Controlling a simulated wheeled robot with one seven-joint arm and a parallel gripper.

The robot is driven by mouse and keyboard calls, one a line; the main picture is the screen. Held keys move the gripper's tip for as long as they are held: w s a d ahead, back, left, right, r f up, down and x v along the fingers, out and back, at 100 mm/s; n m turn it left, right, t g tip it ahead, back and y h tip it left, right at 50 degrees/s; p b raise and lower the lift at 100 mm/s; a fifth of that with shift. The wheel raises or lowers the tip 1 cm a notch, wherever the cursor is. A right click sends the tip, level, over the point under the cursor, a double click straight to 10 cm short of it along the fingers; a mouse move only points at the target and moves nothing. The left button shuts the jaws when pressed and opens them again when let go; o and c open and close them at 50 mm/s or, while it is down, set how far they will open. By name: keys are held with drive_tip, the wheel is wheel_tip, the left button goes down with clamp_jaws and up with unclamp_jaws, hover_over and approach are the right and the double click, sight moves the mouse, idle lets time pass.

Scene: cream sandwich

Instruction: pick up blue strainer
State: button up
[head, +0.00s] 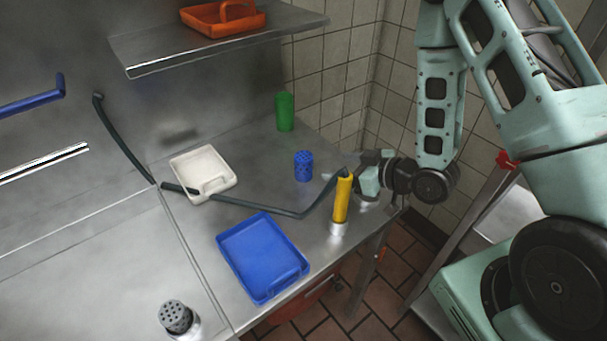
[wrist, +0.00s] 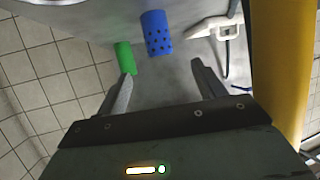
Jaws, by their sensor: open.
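The blue strainer (head: 303,166) is a small perforated cylinder standing upright on the steel counter in the head view. It also shows in the wrist view (wrist: 156,34), beyond my fingertips and roughly between their lines. My gripper (wrist: 160,75) is open and empty, its two fingers spread apart. In the head view my gripper (head: 352,176) is low over the counter's right end, to the right of the strainer and apart from it. Its fingers are partly hidden there by the yellow cylinder.
A yellow cylinder (head: 342,199) stands close beside my gripper. A green container (head: 285,111) stands behind the strainer. A white tray (head: 188,174), a blue tray (head: 241,251) and a dark hose (head: 252,206) lie on the counter. A metal perforated shaker (head: 176,317) stands front left.

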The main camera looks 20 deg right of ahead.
sight(310, 162)
drive_tip(key=shift+f+b+x, duration=0.2)
drive_tip(key=shift+b+x, duration=2.15)
drive_tip(key=shift+b, duration=1.65)
drive_tip(key=p+x, duration=0.1)
drive_tip(key=x, duration=0.2)
drive_tip(key=shift+w+a+r+p, duration=0.15)
drive_tip(key=shift+w+p, duration=0.05)
drive_tip(key=shift+p, duration=0.1)
drive_tip(key=shift+p+x, duration=0.9)
drive_tip(key=shift+x, duration=2.3)
drive_tip(key=c, duration=1.1)
